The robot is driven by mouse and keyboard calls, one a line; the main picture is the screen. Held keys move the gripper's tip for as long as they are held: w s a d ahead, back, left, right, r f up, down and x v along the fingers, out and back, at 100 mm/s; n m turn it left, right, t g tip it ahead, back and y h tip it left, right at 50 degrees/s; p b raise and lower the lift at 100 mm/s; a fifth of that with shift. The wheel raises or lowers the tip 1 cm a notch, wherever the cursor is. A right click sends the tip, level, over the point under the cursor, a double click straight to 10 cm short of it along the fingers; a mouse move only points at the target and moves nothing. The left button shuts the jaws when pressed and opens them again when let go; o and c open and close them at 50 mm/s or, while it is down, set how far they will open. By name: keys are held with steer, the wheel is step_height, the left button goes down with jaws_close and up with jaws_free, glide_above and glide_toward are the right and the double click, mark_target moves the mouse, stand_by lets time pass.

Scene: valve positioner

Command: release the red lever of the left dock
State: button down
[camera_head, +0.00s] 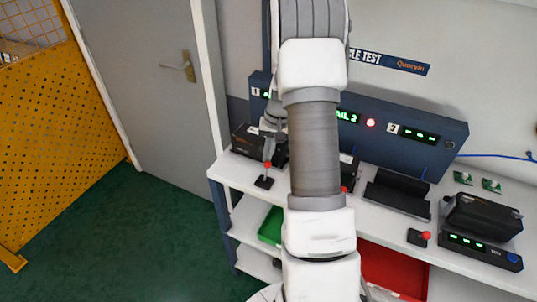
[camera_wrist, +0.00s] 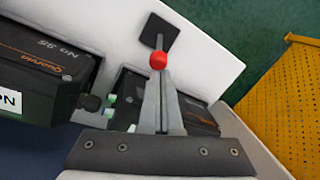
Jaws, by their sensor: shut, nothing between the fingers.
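The left dock's lever has a red knob (camera_head: 267,164) above a small black base (camera_head: 264,182) near the shelf's front edge; it looks upright. The red knob also shows in the wrist view (camera_wrist: 158,60), with its base (camera_wrist: 158,30) beyond it. My gripper (camera_head: 268,152) is shut and empty, its fingertips (camera_wrist: 160,76) right at the knob. I cannot tell whether they touch it. A black device (camera_head: 245,138) sits at the left dock behind the lever, partly hidden by my gripper.
A second black device (camera_wrist: 40,70) stands beside my gripper. My arm hides most of the middle dock. The right dock's cradle (camera_head: 398,192) looks empty; its red lever (camera_head: 426,235) leans right. A black device on a tester (camera_head: 480,250) stands far right. A grey door (camera_head: 155,80) is left.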

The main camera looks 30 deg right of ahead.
mark_target(264, 178)
steer(key=shift+s+a+r+b, duration=0.15)
steer(key=shift+s+a+b, duration=0.15)
steer(key=shift+a+b, duration=0.35)
steer(key=h, duration=0.1)
steer(key=a+t+h+b, duration=0.1)
steer(key=s+a+b, duration=0.1)
steer(key=shift+r+t+h, duration=0.25)
steer(key=shift+t+h, duration=0.05)
steer(key=shift+h, duration=0.1)
steer(key=shift+d+r, duration=0.15)
steer(key=shift+d, duration=0.1)
steer(key=shift+r, duration=0.1)
steer(key=shift+r+p, duration=0.55)
steer(key=shift+r, duration=0.15)
steer(key=shift+a+r, duration=0.1)
